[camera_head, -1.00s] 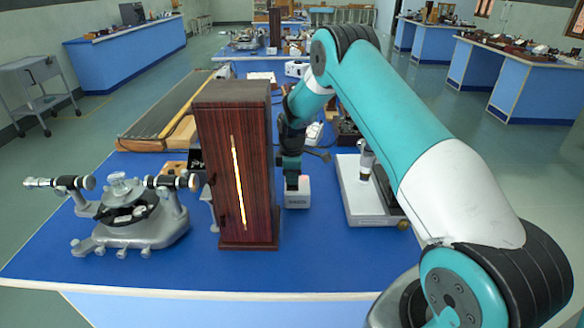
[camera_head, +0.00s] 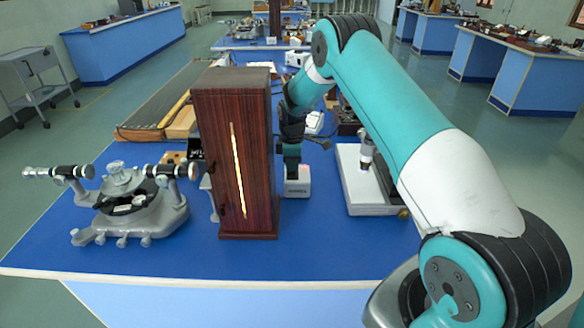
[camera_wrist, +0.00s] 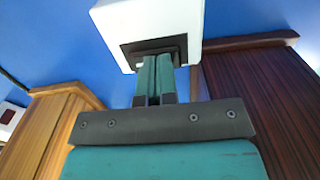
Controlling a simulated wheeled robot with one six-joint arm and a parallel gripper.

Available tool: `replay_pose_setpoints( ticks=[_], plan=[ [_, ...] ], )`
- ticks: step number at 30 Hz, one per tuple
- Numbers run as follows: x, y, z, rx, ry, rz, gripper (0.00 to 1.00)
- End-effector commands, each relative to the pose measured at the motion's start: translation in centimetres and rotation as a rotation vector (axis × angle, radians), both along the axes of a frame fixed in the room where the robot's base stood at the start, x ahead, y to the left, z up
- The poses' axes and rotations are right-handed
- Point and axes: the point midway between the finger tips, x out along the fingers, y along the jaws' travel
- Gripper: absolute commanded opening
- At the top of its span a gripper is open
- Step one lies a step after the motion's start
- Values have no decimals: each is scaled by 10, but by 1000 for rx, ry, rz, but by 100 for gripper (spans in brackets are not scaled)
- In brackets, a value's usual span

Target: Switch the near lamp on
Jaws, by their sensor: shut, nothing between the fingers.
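The near lamp is a tall dark wooden housing (camera_head: 234,150) on the near blue bench, with a bright, lit vertical slit in its front. A small white switch box (camera_head: 298,188) stands just right of it, with a small pinkish glow on top. In the wrist view the white box (camera_wrist: 115,28) has a dark-framed recess. My gripper (camera_head: 291,172) points down at this box. It is shut and empty, and its fingertips (camera_wrist: 158,62) are at the recess, touching or very close. The fingers hide the switch itself, so its position cannot be told.
A grey spectrometer (camera_head: 127,205) stands to the left of the housing. A white-based instrument (camera_head: 362,180) stands to the right, under my arm. A long wooden tray (camera_head: 165,105) lies behind. The bench's front strip is clear.

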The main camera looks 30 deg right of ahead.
Motion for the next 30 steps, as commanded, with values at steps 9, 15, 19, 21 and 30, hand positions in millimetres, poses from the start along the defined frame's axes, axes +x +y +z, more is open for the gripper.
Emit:
replay_pose_setpoints(
  ticks=[9,15,19,21,30],
  plan=[
    [3,-2,3,0,0,0,0],
    [4,-2,11,-1,-1,1,0],
    [7,-2,33,-1,-3,4,0],
    [8,-1,49,0,-1,6,0],
    [16,-7,107,-1,-4,5,0]
  ],
)
